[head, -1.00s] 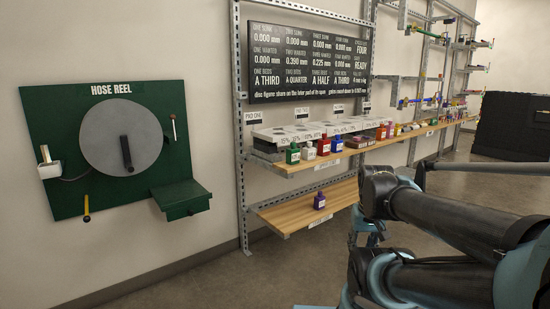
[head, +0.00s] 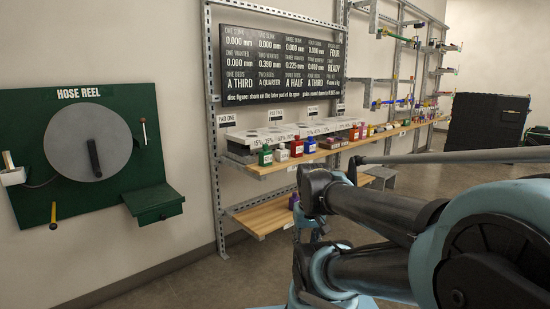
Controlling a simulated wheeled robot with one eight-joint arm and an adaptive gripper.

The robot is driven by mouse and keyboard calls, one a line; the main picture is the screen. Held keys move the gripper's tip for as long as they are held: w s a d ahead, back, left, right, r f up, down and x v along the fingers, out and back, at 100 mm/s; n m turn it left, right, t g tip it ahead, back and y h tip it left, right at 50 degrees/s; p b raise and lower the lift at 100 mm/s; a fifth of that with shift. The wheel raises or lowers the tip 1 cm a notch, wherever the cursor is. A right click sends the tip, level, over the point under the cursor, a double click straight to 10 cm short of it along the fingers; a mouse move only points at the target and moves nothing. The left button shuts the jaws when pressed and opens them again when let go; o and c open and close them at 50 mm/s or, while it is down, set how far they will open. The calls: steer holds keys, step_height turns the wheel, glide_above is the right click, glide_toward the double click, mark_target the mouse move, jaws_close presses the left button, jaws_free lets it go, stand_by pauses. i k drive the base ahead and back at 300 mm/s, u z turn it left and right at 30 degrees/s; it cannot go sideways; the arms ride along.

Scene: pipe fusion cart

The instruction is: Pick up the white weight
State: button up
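The white weight (head: 282,154) looks like a small white block with a narrower top. It stands on the upper wooden shelf (head: 264,169), between a green weight (head: 265,155) and a red weight (head: 297,147). My black and teal arm crosses the lower right of the view, in front of the shelf's lower part. My gripper cannot be made out in this view.
A blue weight (head: 310,145) stands right of the red one, with white boxes (head: 258,138) behind the row. A purple weight (head: 293,201) on the lower shelf (head: 262,217) is partly hidden. The green hose reel board (head: 138,178) hangs left. Floor shows below the shelves.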

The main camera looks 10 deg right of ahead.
mark_target(282, 155)
steer(key=i, duration=0.95)
steer(key=z, duration=0.05)
